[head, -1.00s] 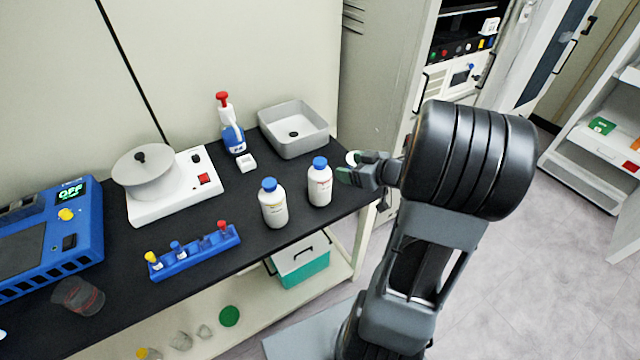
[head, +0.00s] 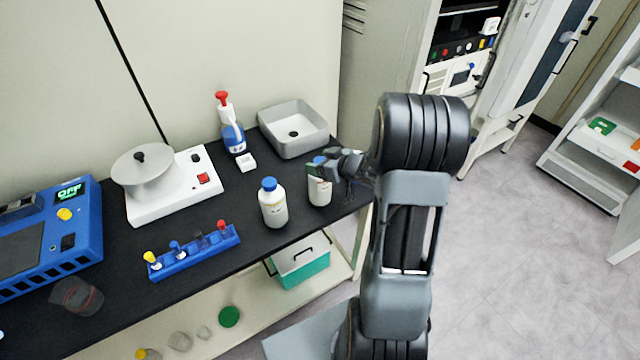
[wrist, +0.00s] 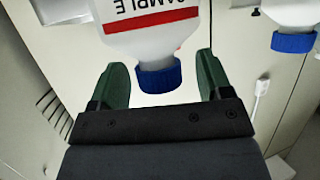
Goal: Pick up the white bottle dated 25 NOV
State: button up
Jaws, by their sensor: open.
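Two white bottles with blue caps stand upright on the black bench. The right bottle (head: 319,190) is partly hidden by my gripper (head: 322,169), whose fingers are at its cap. The left bottle (head: 273,207) stands apart from my gripper. In the wrist view my gripper (wrist: 160,80) is open, with its green fingers on either side of the blue cap of a bottle (wrist: 150,40) whose label reads SAMPLE with a red band. The other bottle (wrist: 288,12) shows at the upper right. No date can be read on either bottle.
A grey sink basin (head: 293,130) and a blue pump bottle (head: 232,138) stand behind the bottles. A blue tube rack (head: 195,254) and a white hotplate-like device (head: 150,205) are to the left. The bench's front edge runs just in front of the bottles.

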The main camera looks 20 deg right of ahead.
jog(key=shift+w+f, duration=0.1)
jog(key=shift+w, duration=0.05)
jog(key=shift+c, duration=0.4)
grip_shut()
